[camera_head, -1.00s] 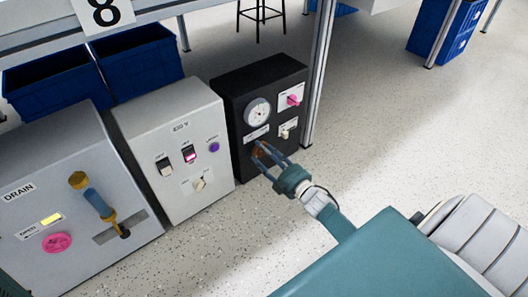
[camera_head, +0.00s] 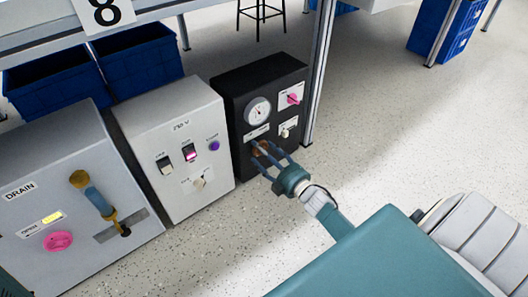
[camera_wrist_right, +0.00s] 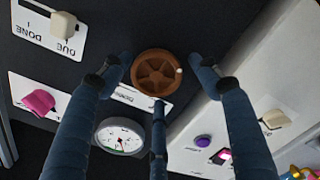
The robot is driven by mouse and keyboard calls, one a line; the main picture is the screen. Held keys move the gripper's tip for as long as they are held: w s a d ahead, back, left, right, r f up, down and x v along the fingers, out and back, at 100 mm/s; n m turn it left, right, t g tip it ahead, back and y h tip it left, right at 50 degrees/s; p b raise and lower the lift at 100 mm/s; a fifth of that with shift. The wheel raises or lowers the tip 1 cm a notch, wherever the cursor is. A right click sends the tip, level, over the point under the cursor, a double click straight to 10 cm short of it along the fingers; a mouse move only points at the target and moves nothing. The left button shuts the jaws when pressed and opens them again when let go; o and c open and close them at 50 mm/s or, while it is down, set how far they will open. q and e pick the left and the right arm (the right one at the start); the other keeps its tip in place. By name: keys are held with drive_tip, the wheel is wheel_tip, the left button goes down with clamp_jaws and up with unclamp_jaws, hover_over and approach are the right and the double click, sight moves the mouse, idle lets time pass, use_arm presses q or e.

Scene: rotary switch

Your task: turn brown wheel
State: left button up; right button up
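The brown wheel (camera_head: 262,148) is on the lower front of the black box (camera_head: 236,84). In the right wrist view the wheel (camera_wrist_right: 150,72) is round and spoked, with a small pale knob at its right rim. My right gripper (camera_head: 266,153) is at the wheel, partly covering it in the head view. In the right wrist view my right gripper (camera_wrist_right: 160,82) has its three fingers spread around the wheel, with gaps visible between the two side fingers and the rim. My left gripper is not in view.
The box also has a gauge (camera_head: 257,110), a pink knob (camera_head: 294,98) and a cream switch (camera_head: 286,132). A grey switch box (camera_head: 200,125) stands close on the left, and the DRAIN box (camera_head: 60,180) beyond it. A metal post (camera_head: 319,70) rises at right.

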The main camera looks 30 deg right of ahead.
drive_tip(key=shift+d, duration=0.1)
drive_tip(key=s+d, duration=0.1)
drive_tip(key=s, duration=1.1)
idle(0.4)
